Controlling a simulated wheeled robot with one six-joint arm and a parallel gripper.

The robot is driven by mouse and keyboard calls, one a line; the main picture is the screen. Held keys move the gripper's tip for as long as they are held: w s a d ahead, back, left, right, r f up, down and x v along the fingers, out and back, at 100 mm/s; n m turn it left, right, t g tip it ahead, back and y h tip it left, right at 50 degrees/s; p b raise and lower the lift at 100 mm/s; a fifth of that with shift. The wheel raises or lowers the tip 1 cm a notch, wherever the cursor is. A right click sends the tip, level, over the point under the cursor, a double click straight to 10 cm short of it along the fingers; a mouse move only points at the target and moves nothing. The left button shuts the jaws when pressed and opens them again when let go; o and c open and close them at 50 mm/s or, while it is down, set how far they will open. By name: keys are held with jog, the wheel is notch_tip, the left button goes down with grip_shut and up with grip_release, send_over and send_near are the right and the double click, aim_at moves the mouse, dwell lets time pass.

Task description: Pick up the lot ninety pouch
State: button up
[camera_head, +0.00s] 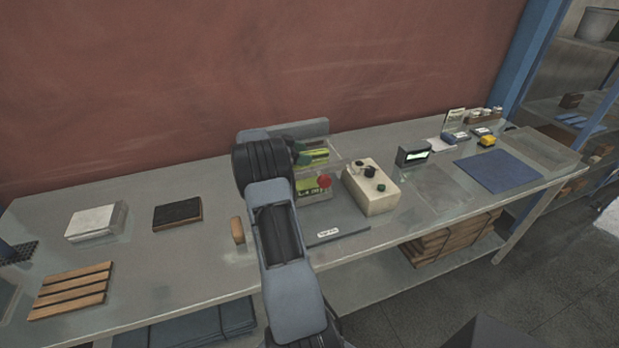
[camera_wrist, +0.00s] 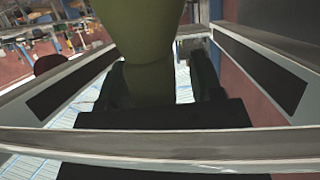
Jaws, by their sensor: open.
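In the head view, a yellow-green pouch-like item (camera_head: 308,187) with dark lettering stands in a clear holder on a grey base; its writing is too small to read surely. A second yellow-green piece (camera_head: 316,157) shows behind it, partly covered. In the wrist view, a dark olive-green body (camera_wrist: 148,35) fills the top middle and lies between the sides of my gripper (camera_wrist: 160,85). My gripper is open; I cannot tell whether it touches that body. In the head view, my arm hides the left of the holder and most of the gripper.
A red knob (camera_head: 324,181) sits right beside the front yellow-green item. A cream control box (camera_head: 371,187) stands to the right, then a small display (camera_head: 413,155) and a blue mat (camera_head: 498,170). A wooden block (camera_head: 238,231) lies left of my arm.

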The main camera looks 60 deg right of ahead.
grip_shut()
dwell(0.4)
